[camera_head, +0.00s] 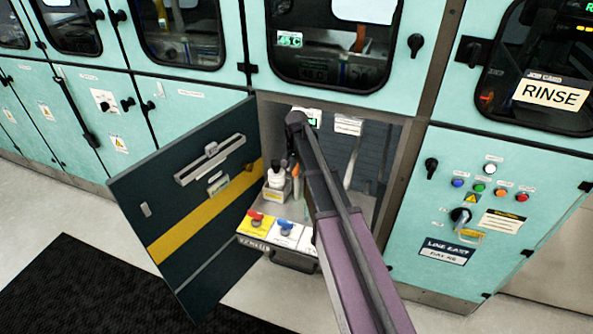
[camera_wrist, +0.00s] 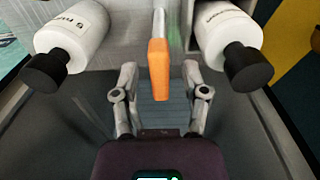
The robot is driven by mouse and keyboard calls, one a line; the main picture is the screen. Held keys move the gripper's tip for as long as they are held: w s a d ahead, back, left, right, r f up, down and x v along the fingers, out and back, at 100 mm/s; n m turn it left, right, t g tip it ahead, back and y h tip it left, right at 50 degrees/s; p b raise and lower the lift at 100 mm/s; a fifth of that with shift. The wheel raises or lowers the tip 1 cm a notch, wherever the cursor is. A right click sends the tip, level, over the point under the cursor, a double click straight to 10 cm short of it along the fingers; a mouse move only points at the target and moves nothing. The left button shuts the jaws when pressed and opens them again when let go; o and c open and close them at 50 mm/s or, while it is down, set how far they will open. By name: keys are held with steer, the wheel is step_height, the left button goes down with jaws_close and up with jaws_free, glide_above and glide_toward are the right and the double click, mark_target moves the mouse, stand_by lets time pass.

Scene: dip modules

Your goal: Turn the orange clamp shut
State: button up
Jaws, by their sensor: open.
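The orange clamp (camera_wrist: 159,68) shows in the wrist view as a long orange piece at the end of a thin pale rod. It lies in line with the rod, pointing toward my gripper. My gripper (camera_wrist: 160,78) is open, with one finger on each side of the clamp in the picture. No contact with the clamp shows, and I cannot tell how deep it lies between the fingers. In the head view a small orange piece (camera_head: 296,172) shows beside a white bottle inside the open cabinet. My arm hides part of the cabinet there.
Two white bottles with black caps (camera_wrist: 65,45) (camera_wrist: 230,42) flank the clamp closely. The dark cabinet door (camera_head: 185,235) stands open at the left. A pulled-out tray (camera_head: 250,243) bears red and blue handled items. Cabinet walls bound the space.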

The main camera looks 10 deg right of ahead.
jaws_close()
steer(key=shift+n, duration=0.5)
steer(key=n, duration=0.3)
steer(key=shift+n, duration=0.3)
steer(key=n, duration=1.3)
steer(key=shift+n, duration=0.3)
